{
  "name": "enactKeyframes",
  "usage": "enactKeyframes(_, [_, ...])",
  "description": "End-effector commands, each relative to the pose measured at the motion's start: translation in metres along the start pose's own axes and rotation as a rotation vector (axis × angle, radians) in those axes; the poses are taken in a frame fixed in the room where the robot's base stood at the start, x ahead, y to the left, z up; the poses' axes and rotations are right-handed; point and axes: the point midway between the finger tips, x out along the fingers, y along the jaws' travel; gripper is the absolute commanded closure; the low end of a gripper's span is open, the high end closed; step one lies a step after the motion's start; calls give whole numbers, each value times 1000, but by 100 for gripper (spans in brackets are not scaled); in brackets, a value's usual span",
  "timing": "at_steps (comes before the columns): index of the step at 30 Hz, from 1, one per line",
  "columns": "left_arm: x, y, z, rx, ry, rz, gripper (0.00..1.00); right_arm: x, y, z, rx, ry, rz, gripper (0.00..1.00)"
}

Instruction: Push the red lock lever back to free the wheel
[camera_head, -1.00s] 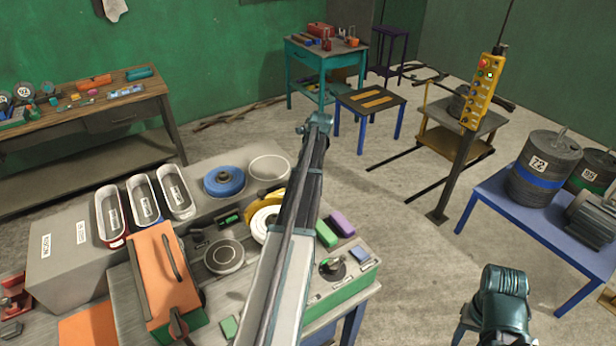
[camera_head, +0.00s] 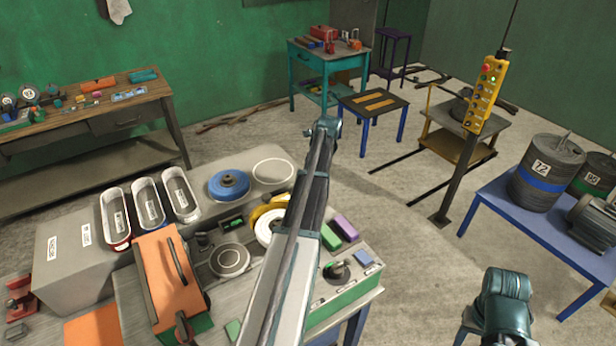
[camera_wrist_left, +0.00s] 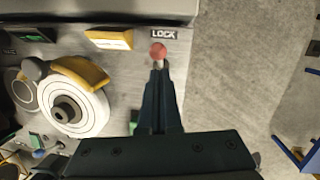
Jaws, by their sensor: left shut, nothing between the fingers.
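The red ball knob of the lock lever (camera_wrist_left: 158,50) stands beside the LOCK label (camera_wrist_left: 164,34) in the left wrist view. My left gripper (camera_wrist_left: 159,70) is shut and empty, its fingertips just below the knob in the picture. I cannot tell whether they touch the lever. The white wheel (camera_wrist_left: 75,112) lies to the left, under a yellow guard (camera_wrist_left: 84,72). In the head view the wheel (camera_head: 268,228) shows partly beside my left arm, which hides the lever and my left gripper. My right gripper is not in view.
The machine bench carries an orange box (camera_head: 168,282), white trays (camera_head: 148,203), a blue disc (camera_head: 229,184) and a green panel with a knob (camera_head: 336,271). A yellow pendant (camera_head: 485,95) hangs at the right. The blue table (camera_head: 490,205) holds drums.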

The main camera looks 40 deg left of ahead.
Motion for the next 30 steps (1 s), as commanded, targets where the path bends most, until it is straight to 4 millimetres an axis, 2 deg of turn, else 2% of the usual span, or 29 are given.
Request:
enactKeyframes(1, [-12, -1, -8, 3, 0, 0, 100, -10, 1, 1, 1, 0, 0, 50])
enactKeyframes(4, [-28, -5, -26, 4, 0, -1, 100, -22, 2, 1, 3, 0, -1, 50])
enactKeyframes(21, [-110, -7, -15, 0, 0, 0, 100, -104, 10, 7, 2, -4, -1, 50])
enactKeyframes(25, [-119, -7, -15, 0, 0, 0, 100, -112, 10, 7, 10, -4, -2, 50])
enactKeyframes(30, [-120, -8, -15, 0, 0, 0, 100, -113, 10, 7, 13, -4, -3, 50])
